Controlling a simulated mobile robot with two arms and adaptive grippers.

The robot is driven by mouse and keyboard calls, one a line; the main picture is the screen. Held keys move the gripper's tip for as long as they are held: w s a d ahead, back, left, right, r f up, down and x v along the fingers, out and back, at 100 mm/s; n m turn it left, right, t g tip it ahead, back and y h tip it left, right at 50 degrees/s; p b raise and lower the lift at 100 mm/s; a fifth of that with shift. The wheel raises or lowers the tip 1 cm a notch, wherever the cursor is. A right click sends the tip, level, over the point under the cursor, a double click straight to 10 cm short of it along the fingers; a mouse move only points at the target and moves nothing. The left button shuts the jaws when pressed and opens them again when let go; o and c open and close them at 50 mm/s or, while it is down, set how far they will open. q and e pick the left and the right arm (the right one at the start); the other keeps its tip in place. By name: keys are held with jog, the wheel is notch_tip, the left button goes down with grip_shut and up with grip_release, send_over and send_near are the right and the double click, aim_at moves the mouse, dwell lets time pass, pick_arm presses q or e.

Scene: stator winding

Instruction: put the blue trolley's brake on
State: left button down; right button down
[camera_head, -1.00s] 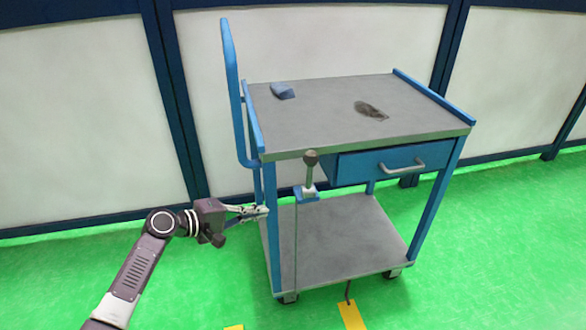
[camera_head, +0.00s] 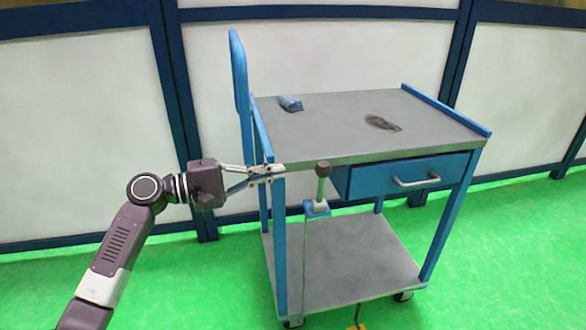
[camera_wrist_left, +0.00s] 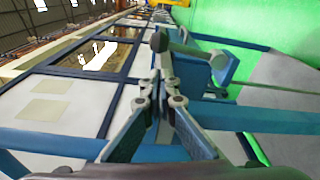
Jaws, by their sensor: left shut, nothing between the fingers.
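The blue trolley (camera_head: 282,240) has a grey top, a lower shelf and small wheels. An upright lever with a dark knob (camera_head: 322,168) stands on a small blue bracket (camera_head: 317,209) at its front left, beside the drawer. A thin rod runs down from the bracket. My left gripper (camera_head: 278,172) is shut and empty at the near left corner, just under the top's edge, left of the knob and apart from it. In the left wrist view the knob (camera_wrist_left: 158,42) lies beyond the closed fingertips (camera_wrist_left: 165,80). My right gripper is not in view.
The trolley's drawer (camera_head: 410,174) is shut and has a grey handle. A blue block (camera_head: 290,103) and a dark flat item (camera_head: 382,123) lie on the top. White panels with blue frames stand behind. The green floor (camera_head: 520,260) is clear at right.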

aim_at(311, 166)
pick_arm(q)
jog(key=x, duration=0.8)
jog(key=shift+w+d+f+b, duration=0.1)
jog(key=shift+d+b, duration=0.05)
jog(key=shift+b, duration=0.2)
jog(key=shift+w+d, duration=0.15)
jog(key=shift+d, duration=0.2)
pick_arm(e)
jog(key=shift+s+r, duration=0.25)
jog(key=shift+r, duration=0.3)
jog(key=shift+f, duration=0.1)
